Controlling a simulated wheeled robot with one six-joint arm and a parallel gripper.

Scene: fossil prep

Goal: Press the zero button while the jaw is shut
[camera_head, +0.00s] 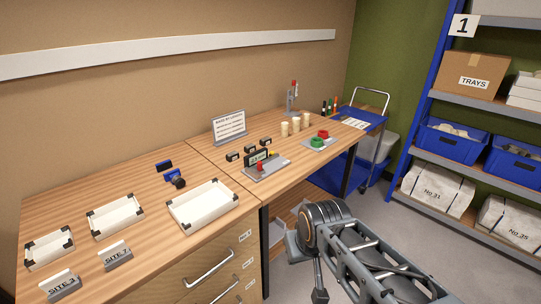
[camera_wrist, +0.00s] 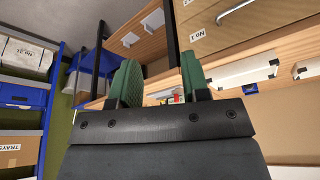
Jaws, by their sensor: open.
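A small device with a grey base (camera_head: 268,170) stands on the bench in the head view. In the wrist view a small red thing shows blurred beyond the fingers.
A grey plate with a green ring (camera_head: 317,142) and a red ring (camera_head: 323,134) lies right of the device. Beige cups (camera_head: 295,125), small dark blocks and a sign (camera_head: 229,126) stand nearby. White trays (camera_head: 203,206) lie left. A blue cart (camera_head: 362,119) and shelves stand right.

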